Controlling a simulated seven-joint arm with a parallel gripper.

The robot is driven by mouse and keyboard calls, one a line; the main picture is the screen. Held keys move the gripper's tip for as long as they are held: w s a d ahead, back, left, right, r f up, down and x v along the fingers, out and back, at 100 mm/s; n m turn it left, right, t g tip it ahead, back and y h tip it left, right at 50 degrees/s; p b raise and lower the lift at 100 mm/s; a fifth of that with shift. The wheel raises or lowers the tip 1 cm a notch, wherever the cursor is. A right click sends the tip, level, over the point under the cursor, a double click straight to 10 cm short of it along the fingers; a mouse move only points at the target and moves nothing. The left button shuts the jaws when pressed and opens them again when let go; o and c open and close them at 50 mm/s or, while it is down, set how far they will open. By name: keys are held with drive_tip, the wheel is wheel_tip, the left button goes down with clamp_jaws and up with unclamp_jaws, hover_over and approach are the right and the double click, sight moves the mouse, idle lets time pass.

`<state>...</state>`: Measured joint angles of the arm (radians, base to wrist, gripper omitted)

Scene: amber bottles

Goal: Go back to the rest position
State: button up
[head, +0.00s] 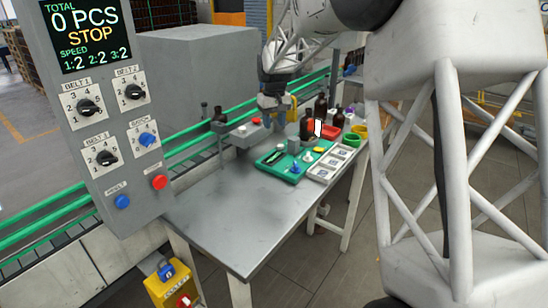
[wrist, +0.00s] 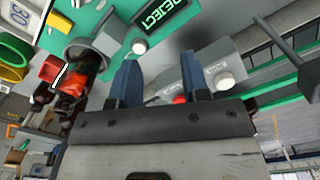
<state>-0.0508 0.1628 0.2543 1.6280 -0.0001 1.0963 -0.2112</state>
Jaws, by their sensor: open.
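My gripper (head: 270,100) hangs over the back of the steel table (head: 225,213) in the head view. In the wrist view my gripper (wrist: 158,64) shows two blue fingers spread apart with nothing held between them. Amber bottles stand at the table's back right, among them one bottle (head: 320,106) right of my gripper. A reddish-brown bottle (wrist: 74,82) shows left of my fingers in the wrist view.
A green tray (head: 270,161) with small items and a white tray (head: 319,173) lie on the table. Red, yellow and green containers stand behind. A control panel (head: 95,120) reading "0 PCS STOP" stands front left. The table's front is clear.

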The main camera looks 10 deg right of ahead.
drive_tip(key=shift+s, duration=0.1)
idle(0.4)
drive_tip(key=s+d+r+m+t, duration=0.1)
drive_tip(key=s+r, duration=0.3)
drive_tip(key=s, duration=0.8)
drive_tip(key=s+d+r+m, duration=0.1)
drive_tip(key=s+d+r, duration=0.15)
drive_tip(key=s, duration=1.05)
drive_tip(key=s+f, duration=0.2)
drive_tip(key=s, duration=1.1)
drive_tip(key=s+d+f+m+t, duration=0.1)
drive_tip(key=s+f, duration=0.2)
drive_tip(key=s, duration=1)
drive_tip(key=shift+s+f+t, duration=0.2)
drive_tip(key=shift+s+t, duration=0.1)
drive_tip(key=o, duration=0.3)
